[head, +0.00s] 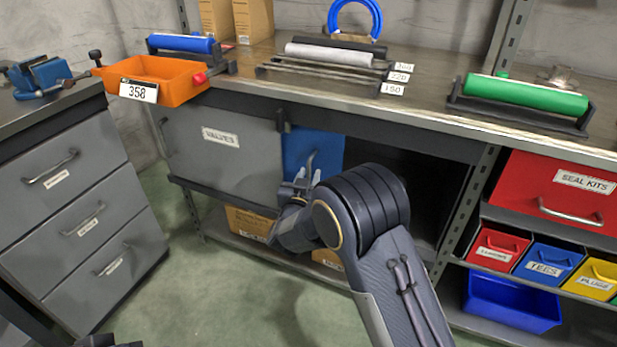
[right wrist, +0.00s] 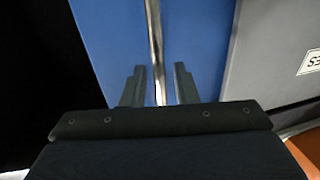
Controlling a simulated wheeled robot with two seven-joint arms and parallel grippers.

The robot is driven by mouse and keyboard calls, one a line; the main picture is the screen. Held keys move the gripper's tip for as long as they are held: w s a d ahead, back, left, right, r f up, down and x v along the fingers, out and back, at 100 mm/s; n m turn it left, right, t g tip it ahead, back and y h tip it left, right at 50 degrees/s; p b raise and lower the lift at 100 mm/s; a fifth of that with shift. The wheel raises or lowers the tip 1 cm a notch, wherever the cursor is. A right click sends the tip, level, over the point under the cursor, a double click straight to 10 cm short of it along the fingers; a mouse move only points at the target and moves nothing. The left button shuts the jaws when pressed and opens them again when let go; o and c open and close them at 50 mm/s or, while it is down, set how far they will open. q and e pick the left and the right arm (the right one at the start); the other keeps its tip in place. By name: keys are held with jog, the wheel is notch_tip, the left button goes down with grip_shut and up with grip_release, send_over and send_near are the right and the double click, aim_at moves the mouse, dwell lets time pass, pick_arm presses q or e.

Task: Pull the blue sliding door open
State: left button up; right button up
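The blue sliding door (head: 330,150) stands in the cabinet under the bench, between the grey VALVES panel and a dark opening on its right. It fills much of the right wrist view (right wrist: 105,40). Its upright metal handle (right wrist: 154,35) runs down between the fingers of my right gripper (right wrist: 158,88). The fingers are apart, one on each side of the bar, with gaps showing. In the head view my right gripper (head: 303,182) is at the door's lower front, partly hidden by my arm. Only a dark sliver, perhaps my left gripper (head: 108,341), shows at the bottom left.
The grey VALVES panel (head: 220,150) is left of the door. The dark opening (head: 420,180) is right of it. The bench top (head: 430,95) overhangs above, and a lower shelf holds cardboard boxes (head: 250,222). A grey drawer unit (head: 80,200) stands at left.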

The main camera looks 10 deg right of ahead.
jog(key=p+v, duration=0.1)
jog(key=v, duration=0.7)
jog(key=shift+p, duration=0.3)
jog(key=shift+w, duration=0.1)
jog(key=s+d+r+g+y, duration=0.5)
jog(key=s+d+r+y, duration=0.4)
jog(key=s+y, duration=0.15)
jog(key=s+d+f+n+g, duration=0.1)
jog(key=s+d+f+g, duration=0.15)
jog(key=s, duration=1.05)
jog(key=s+d+f+n+g, duration=0.1)
jog(key=s+d+f+g, duration=0.2)
jog(key=s, duration=0.9)
notch_tip(320, 180, up, 31)
jog(key=p, duration=2.9)
jog(key=shift+a+g, duration=0.35)
jog(key=shift+g, duration=0.1)
